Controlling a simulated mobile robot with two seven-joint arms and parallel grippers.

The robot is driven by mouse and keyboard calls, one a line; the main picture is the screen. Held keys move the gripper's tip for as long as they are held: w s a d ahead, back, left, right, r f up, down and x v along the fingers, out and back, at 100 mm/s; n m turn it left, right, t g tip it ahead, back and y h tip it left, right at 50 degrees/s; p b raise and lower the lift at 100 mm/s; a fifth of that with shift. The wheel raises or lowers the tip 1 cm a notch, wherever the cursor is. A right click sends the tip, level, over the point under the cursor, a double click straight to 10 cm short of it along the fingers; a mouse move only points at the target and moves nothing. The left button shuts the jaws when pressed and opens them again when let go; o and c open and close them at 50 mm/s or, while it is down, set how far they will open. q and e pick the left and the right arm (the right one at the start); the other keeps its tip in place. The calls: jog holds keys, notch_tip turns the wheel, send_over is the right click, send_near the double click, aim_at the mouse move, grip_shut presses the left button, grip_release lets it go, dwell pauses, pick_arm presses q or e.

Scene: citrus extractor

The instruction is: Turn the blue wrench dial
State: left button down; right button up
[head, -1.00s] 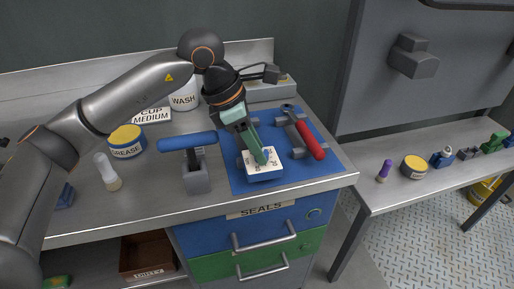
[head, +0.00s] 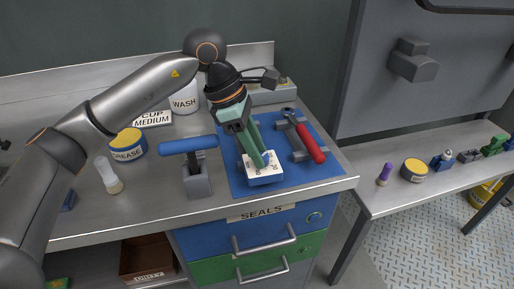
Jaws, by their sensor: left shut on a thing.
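The dial block (head: 262,178) has a white top with dark markings and a blue lower part. It sits on the blue mat (head: 237,186) at the front of the bench. My left gripper (head: 262,161) points down at the block, its green fingers shut on the small blue dial at the top. The fingers hide most of the dial and part of the markings. A wrench with a red handle (head: 311,146) lies on grey rests on the mat, to the right of the gripper. My right gripper is not in view.
A grey stand with a blue-handled tool (head: 197,180) stands left of the mat. A GREASE tin (head: 128,145), a white-capped bottle (head: 108,176) and a WASH container (head: 185,100) stand farther left and back. A side bench (head: 385,205) with small items is at right.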

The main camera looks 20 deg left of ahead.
pick_arm(q)
jog(key=c, duration=0.5)
grip_release()
jog(key=p+v, duration=0.1)
jog(key=v, duration=1.1)
jog(key=shift+s+r, duration=0.1)
jog(key=shift+r, duration=0.2)
